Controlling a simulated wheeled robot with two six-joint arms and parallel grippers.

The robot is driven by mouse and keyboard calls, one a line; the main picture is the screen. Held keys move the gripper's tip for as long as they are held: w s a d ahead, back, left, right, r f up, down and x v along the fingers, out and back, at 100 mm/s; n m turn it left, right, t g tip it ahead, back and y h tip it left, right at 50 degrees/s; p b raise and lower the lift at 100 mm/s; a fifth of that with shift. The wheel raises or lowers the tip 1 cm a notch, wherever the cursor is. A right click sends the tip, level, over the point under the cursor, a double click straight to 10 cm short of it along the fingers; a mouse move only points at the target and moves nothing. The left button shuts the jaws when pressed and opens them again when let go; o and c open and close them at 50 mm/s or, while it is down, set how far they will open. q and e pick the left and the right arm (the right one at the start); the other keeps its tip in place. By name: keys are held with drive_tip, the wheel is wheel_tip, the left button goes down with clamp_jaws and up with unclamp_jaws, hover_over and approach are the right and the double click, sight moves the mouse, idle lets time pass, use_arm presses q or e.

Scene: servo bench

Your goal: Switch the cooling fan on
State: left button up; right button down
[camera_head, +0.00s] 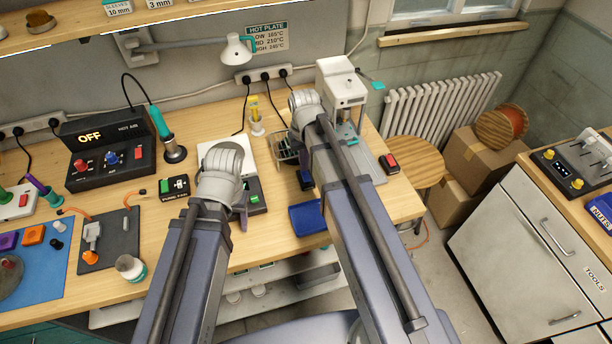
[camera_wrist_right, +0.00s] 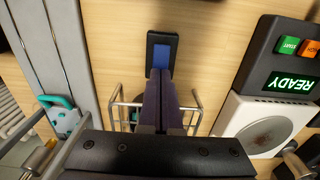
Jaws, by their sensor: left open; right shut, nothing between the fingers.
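A small black switch with a blue rocker (camera_wrist_right: 162,50) lies on the wooden bench in the right wrist view. Its dark housing shows partly in the head view (camera_head: 305,181), beside my right arm. A wire cage (camera_wrist_right: 122,112), also in the head view (camera_head: 284,148), stands beyond the switch; I cannot tell whether it is the fan's guard. My right gripper (camera_wrist_right: 161,82) is shut and empty, its fingertips over the near end of the rocker; contact cannot be told. My left gripper (camera_head: 240,212) is open, mostly hidden by its arm, near the black READY box (camera_wrist_right: 292,50).
A white plate unit (camera_wrist_right: 262,128) joins the READY box. A blue item (camera_head: 307,218) lies by the bench's front edge. A white press-like machine (camera_head: 343,90) stands behind my right arm. A hot-air station (camera_head: 110,155) is at left. A red switch (camera_head: 390,163) sits at right.

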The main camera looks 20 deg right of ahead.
use_arm(q)
drive_tip(key=shift+f+b, duration=0.7)
drive_tip(key=shift+f, duration=0.05)
use_arm(e)
drive_tip(key=shift+f, duration=0.75)
use_arm(q)
drive_tip(key=shift+r, duration=0.1)
use_arm(e)
wheel_tip(320, 180, up, 7)
drive_tip(key=p, duration=0.7)
drive_tip(key=shift+r, duration=0.1)
use_arm(q)
wheel_tip(320, 180, up, 7)
use_arm(e)
drive_tip(key=shift+a, duration=0.1)
use_arm(q)
wheel_tip(320, 180, down, 3)
drive_tip(key=b, duration=0.3)
use_arm(e)
drive_tip(key=s+a+f+n+h, duration=0.1)
drive_tip(key=s+a+f+n, duration=0.2)
drive_tip(key=s+a, duration=0.7)
drive_tip(key=s, duration=0.4)
drive_tip(key=shift+s+a, duration=0.15)
drive_tip(key=shift+s, duration=0.05)
